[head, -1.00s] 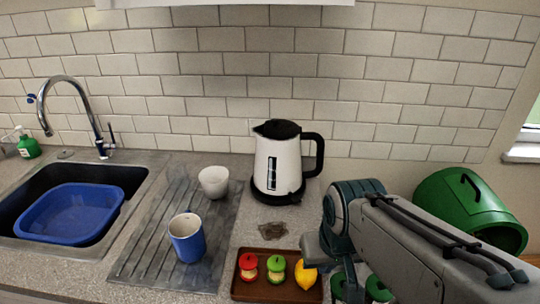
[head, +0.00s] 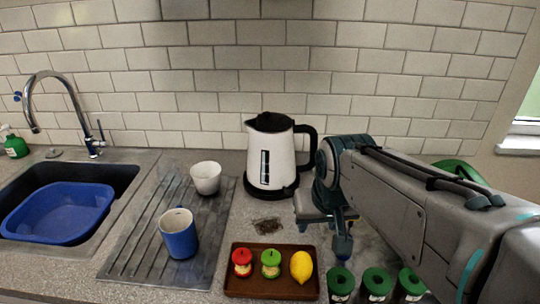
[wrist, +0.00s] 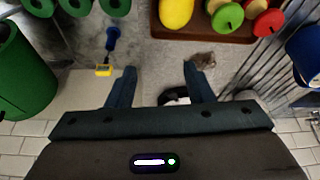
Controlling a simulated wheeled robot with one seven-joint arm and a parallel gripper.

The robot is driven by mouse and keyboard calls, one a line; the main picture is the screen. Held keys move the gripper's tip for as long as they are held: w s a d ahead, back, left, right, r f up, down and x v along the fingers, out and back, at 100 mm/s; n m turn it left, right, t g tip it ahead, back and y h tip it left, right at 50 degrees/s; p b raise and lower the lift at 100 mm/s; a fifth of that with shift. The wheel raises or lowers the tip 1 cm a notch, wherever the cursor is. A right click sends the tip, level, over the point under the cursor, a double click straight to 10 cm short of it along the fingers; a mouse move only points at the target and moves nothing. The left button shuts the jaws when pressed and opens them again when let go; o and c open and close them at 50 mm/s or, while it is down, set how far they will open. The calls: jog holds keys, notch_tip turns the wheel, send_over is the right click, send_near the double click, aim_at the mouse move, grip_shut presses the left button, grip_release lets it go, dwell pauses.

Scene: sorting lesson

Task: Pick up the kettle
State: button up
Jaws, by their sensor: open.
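The kettle (head: 272,158) is white with a black lid, base and handle. It stands upright on the counter against the tiled wall, its handle on the right in the head view. My gripper (wrist: 160,84) is open and empty, with its two dark fingers spread. In the head view my gripper is in front of and to the right of the kettle, apart from it. In the wrist view a small part of the kettle (wrist: 174,97) shows between the fingers near the palm; the rest is hidden by my gripper.
A brown tray (head: 240,287) with toy fruit lies in front. Several green canisters (head: 376,284) stand right of it, and a green bread bin (wrist: 22,75) sits further right. A blue mug (head: 179,238) and white cup (head: 206,179) stand left. A dark spill (head: 267,225) lies before the kettle.

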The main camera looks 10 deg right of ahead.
aim_at(314, 140)
jog(key=w+d+r+m+t+h+b, duration=0.1)
jog(key=w+d+r+t+b, duration=0.15)
jog(key=w, duration=0.45)
jog(key=w+d+r+t+b, duration=0.1)
jog(key=w+r+b, duration=0.3)
jog(key=w, duration=0.3)
jog(key=w+d+r+m+t+h+b, duration=0.1)
jog(key=w+d+r+b, duration=0.15)
jog(key=w, duration=0.35)
jog(key=x, duration=0.9)
jog(key=b+x, duration=0.1)
jog(key=x, duration=0.3)
jog(key=shift+w+a+r, duration=0.1)
jog(key=shift+w+a, duration=0.25)
jog(key=shift+w, duration=0.25)
grip_shut()
jog(key=shift+a+r, duration=0.1)
